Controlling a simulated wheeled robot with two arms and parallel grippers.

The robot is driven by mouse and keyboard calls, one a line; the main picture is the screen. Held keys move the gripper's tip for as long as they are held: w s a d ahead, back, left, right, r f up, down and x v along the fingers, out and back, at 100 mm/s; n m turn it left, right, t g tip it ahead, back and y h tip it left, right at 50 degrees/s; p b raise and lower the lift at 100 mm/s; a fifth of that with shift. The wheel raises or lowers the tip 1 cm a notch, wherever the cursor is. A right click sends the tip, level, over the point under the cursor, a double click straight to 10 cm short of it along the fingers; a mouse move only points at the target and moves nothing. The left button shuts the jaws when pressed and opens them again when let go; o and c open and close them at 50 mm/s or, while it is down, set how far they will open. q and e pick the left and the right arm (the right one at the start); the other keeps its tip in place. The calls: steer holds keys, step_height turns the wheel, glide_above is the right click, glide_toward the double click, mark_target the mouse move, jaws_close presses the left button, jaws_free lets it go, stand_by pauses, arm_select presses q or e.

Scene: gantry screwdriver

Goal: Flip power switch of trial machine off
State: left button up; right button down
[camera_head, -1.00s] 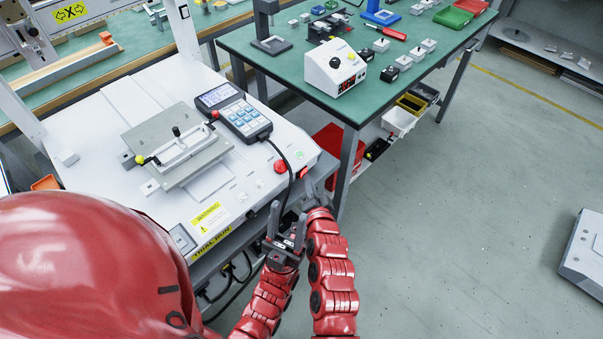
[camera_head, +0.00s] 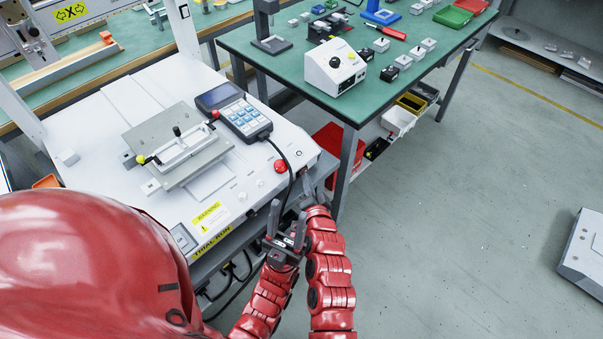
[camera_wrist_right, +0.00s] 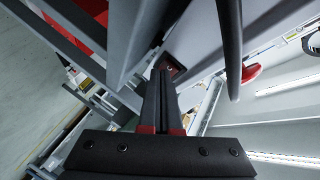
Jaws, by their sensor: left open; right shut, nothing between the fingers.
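The trial machine (camera_head: 100,125) is the white unit labelled TRIAL RUN at left in the head view. Its hand-held control panel (camera_head: 233,110) has a dark screen, and the round lamp (camera_head: 299,153) near its right corner is unlit. The power switch (camera_wrist_right: 173,68) shows as a small dark red rocker in the right wrist view, just beyond my fingertips; contact is unclear. My right gripper (camera_head: 307,185) is shut and empty at the machine's right front corner; its fingers also show in the wrist view (camera_wrist_right: 160,76). My left gripper (camera_head: 287,217) is open and empty before the machine's front edge.
A red stop button (camera_head: 281,167) and a black cable (camera_head: 288,172) are close to my grippers. A green workbench (camera_head: 300,85) with a white control box (camera_head: 335,68) stands behind to the right.

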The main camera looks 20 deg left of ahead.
steer(key=shift+s+d, duration=0.2)
steer(key=shift+d, duration=0.5)
steer(key=shift+s+d+r+b, duration=0.1)
steer(key=shift+s+d+b, duration=0.15)
steer(key=shift+d+b, duration=0.7)
steer(key=shift+s+d+b, duration=0.25)
steer(key=shift+d, duration=1.25)
